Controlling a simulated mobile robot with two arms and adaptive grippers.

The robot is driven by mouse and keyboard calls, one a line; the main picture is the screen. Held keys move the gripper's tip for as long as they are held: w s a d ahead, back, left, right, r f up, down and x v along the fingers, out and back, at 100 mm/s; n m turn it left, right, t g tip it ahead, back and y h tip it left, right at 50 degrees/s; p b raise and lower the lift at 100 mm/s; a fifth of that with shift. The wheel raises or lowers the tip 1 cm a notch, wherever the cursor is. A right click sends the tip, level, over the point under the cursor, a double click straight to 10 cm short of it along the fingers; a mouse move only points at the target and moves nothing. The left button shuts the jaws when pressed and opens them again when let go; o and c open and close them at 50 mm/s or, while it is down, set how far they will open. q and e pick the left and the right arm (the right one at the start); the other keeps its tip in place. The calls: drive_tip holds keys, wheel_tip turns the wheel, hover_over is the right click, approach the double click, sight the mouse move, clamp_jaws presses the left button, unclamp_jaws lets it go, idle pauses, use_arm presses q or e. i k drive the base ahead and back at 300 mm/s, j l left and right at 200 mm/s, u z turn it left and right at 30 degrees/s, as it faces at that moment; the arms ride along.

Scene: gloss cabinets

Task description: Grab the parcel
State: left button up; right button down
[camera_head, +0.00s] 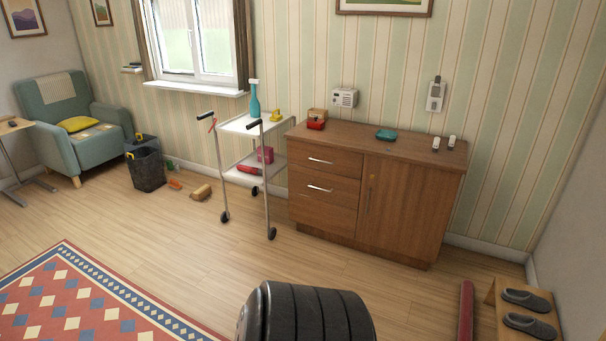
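I cannot tell for certain which thing is the parcel. A small tan box-like thing (201,192) lies on the wooden floor, left of the white trolley. Another small tan box (317,113) sits at the back left of the cabinet top, behind a small red thing (315,125). A pink box (265,154) stands on the trolley's lower shelf. Neither of my grippers shows in the head view.
The wooden cabinet (330,205) stands against the striped wall. The wheeled trolley (241,125) is at its left. A black basket (147,170) and a green armchair (85,135) are further left. A bench with slippers (527,299) is at right. Floor before the cabinet is mostly clear.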

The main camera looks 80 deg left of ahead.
sight(198, 194)
drive_tip(key=u, duration=3.5)
drive_tip(key=i+j+u, duration=0.2)
drive_tip(key=i, duration=0.15)
drive_tip(key=i+u, duration=0.35)
drive_tip(key=i, duration=2.15)
drive_tip(key=i+z, duration=0.2)
drive_tip(key=i, duration=0.3)
drive_tip(key=i+j+z, duration=0.15)
drive_tip(key=i, duration=0.35)
drive_tip(key=i+j+z, duration=0.2)
drive_tip(key=i, duration=0.3)
drive_tip(key=i+j+z, duration=0.15)
drive_tip(key=i, duration=0.3)
drive_tip(key=j, duration=0.1)
